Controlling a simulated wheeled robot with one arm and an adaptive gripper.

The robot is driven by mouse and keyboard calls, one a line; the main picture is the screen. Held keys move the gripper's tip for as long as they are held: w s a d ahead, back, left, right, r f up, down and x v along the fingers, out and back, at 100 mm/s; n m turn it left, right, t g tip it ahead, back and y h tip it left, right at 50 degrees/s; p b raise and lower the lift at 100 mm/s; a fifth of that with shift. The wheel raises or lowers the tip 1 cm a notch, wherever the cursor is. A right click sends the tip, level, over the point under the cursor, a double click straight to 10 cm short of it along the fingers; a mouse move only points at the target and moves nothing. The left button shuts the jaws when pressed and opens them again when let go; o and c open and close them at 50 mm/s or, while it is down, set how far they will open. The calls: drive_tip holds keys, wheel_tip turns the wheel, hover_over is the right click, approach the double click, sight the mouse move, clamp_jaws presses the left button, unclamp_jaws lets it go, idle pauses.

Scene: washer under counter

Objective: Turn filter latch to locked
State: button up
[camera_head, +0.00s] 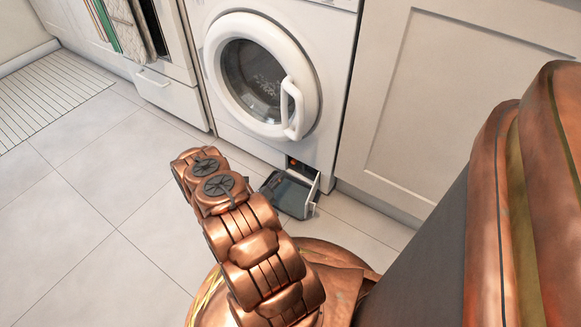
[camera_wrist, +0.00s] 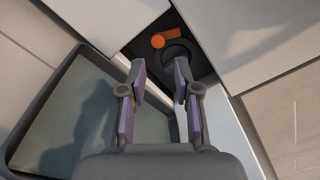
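The orange filter latch (camera_wrist: 166,38) sits on a round dark filter knob (camera_wrist: 178,55) inside a dark recess. In the wrist view it points roughly sideways, slightly tilted. In the head view the latch (camera_head: 293,161) is a small orange spot low on the washer (camera_head: 262,75). My gripper (camera_wrist: 161,78) is open and empty, its two fingers apart in front of the recess. The latch appears just beyond the fingertips, not between them. The right finger overlaps part of the knob. In the head view I cannot make out the gripper clearly.
The washer door (camera_head: 262,78) is shut. A white cabinet (camera_head: 445,95) stands right; an oven (camera_head: 150,40) with towels stands left.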

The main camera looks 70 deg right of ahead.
sight(293, 163)
drive_tip(key=shift+s+d+f+b, duration=0.2)
drive_tip(key=shift+d+f+b, duration=0.1)
drive_tip(key=shift+d, duration=0.15)
drive_tip(key=shift+b+x, duration=1.45)
drive_tip(key=shift+x, duration=1.95)
drive_tip(key=shift+r, duration=0.1)
drive_tip(key=shift+c, duration=0.3)
clamp_jaws()
